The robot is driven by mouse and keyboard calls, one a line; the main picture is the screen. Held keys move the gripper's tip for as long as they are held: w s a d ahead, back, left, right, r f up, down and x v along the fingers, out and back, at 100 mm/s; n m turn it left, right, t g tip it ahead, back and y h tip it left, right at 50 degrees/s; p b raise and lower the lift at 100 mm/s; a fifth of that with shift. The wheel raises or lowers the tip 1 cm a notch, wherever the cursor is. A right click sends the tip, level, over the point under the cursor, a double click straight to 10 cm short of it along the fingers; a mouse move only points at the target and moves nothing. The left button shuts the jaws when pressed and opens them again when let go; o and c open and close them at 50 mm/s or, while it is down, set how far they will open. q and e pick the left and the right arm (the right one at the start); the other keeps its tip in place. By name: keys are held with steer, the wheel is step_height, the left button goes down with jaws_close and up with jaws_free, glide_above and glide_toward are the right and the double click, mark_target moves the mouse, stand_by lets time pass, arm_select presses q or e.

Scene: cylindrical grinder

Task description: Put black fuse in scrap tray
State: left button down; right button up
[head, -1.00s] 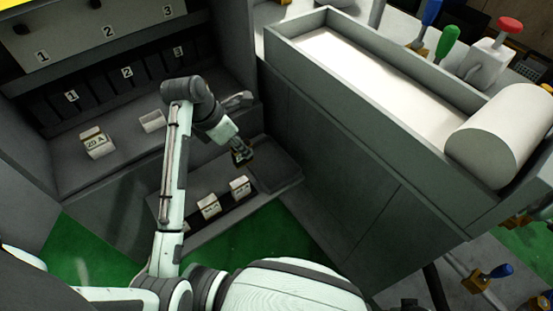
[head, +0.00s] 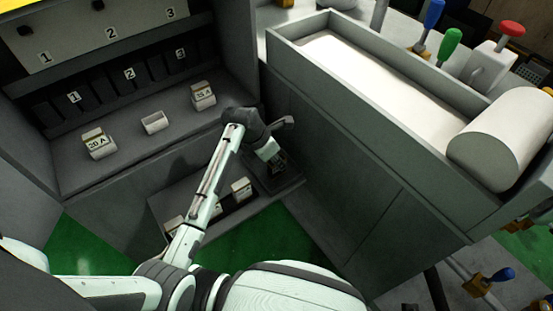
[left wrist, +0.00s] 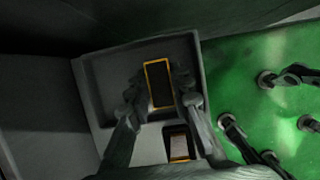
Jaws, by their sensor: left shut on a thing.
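My left gripper (head: 276,162) is shut on the black fuse, a dark block with a yellow edge. The black fuse (left wrist: 159,84) shows clearly between the fingers in the left wrist view. The gripper (left wrist: 160,98) holds it over the scrap tray, a grey shallow box at the right end of the low shelf. The tray's wall (left wrist: 94,100) shows in the left wrist view, and its rim (head: 290,187) in the head view. How high the fuse is above the tray floor I cannot tell. My right gripper is not in view.
White fuses (head: 241,188) sit in the low holder left of the tray. On the shelf above stand a 20 A fuse (head: 99,143), an empty-looking white holder (head: 154,122) and another fuse (head: 203,95). The grey machine wall (head: 330,165) rises close on the right.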

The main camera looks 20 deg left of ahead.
arm_select(q)
steer(key=c, duration=1.4)
jaws_free()
steer(key=shift+f, duration=0.1)
steer(key=shift+o, duration=0.2)
steer(key=v, duration=1.2)
